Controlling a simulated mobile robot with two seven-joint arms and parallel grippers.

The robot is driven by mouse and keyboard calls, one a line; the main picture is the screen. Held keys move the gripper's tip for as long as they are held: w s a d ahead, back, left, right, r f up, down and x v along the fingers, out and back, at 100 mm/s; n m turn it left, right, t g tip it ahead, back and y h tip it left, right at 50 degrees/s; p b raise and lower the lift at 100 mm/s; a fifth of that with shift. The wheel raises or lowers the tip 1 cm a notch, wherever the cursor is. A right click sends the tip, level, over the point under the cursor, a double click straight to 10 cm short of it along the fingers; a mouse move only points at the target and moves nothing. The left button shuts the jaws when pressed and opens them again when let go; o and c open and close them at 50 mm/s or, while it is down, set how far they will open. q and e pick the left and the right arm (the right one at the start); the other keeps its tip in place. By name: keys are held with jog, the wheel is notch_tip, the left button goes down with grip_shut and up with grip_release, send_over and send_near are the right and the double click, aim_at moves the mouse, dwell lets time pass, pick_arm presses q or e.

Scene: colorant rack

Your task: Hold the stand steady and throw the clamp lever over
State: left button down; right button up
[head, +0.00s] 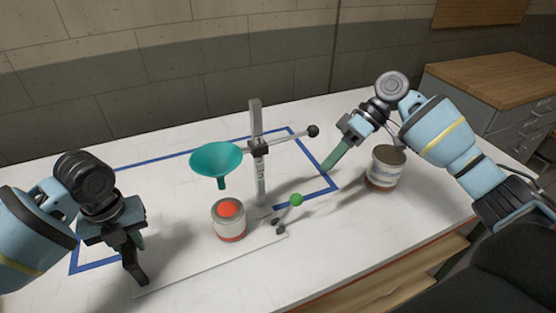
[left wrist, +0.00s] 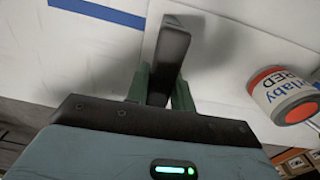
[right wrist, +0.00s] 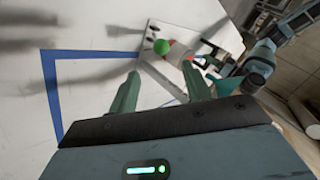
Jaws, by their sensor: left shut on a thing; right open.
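The stand has a grey upright post (head: 257,175) on a thin white base plate (head: 180,272). A teal funnel (head: 217,160) and a black-knobbed rod (head: 312,131) are carried on the post. The clamp lever with its green ball (head: 296,200) tilts up from the right end of the plate; the ball also shows in the right wrist view (right wrist: 161,46). My left gripper (left wrist: 160,88) is shut on a dark upright grip (left wrist: 170,50) at the plate's left end. My right gripper (right wrist: 160,82) is open and empty, above the table, up and right of the ball and apart from it.
A can with a red top (head: 228,222) stands on the plate under the funnel. A second, brown-based can (head: 385,168) stands right of the stand, near my right arm. Blue tape (head: 165,155) outlines an area on the white table. A wooden-topped cabinet (head: 500,80) is behind right.

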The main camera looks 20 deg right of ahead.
pick_arm(q)
jog(key=c, duration=1.1)
grip_release()
notch_tip(320, 180, up, 12)
jog(key=shift+r, duration=0.1)
